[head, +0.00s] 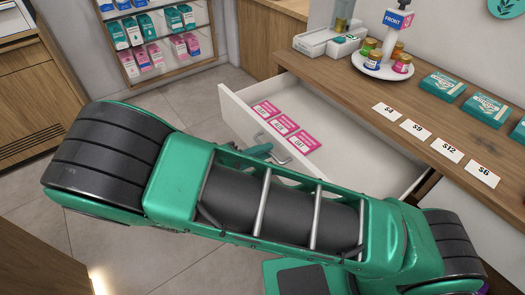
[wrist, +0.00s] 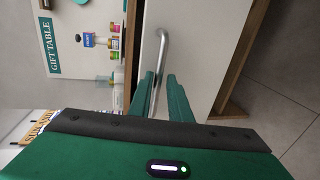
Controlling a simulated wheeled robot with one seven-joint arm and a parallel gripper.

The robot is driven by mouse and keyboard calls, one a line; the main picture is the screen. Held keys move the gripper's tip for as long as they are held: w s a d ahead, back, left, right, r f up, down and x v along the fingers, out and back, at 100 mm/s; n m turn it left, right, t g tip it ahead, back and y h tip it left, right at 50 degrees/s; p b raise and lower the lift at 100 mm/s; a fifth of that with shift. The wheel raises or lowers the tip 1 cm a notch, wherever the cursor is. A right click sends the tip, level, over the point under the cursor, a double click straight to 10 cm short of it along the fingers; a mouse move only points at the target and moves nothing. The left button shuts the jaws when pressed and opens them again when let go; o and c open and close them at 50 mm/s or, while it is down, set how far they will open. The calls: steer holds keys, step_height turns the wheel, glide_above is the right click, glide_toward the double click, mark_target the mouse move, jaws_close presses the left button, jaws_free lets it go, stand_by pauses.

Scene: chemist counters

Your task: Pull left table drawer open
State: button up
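The table drawer (head: 236,112) has a white front and stands well out from under the wooden table top (head: 345,92). Pink-and-white cards (head: 284,125) lie inside it. Its silver bar handle (wrist: 164,42) shows in the wrist view, on the white drawer front (wrist: 185,45). My gripper (wrist: 160,76) has its two green fingers on either side of the handle, with visible gaps, so it looks open around the bar. Contact is not clear. In the head view my gripper (head: 258,150) is at the drawer front, and my arm hides part of the drawer.
On the table stand a turntable with jars (head: 382,65), a white tray (head: 325,40), teal boxes (head: 442,85) and white number cards (head: 415,129). A shelf with boxes (head: 150,40) is at the back. Tiled floor (head: 200,95) lies clear before the drawer.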

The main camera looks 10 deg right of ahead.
steer(key=shift+o, duration=0.6)
steer(key=shift+r, duration=0.1)
steer(key=v, duration=1)
steer(key=shift+a, duration=0.35)
steer(key=shift+s, duration=0.15)
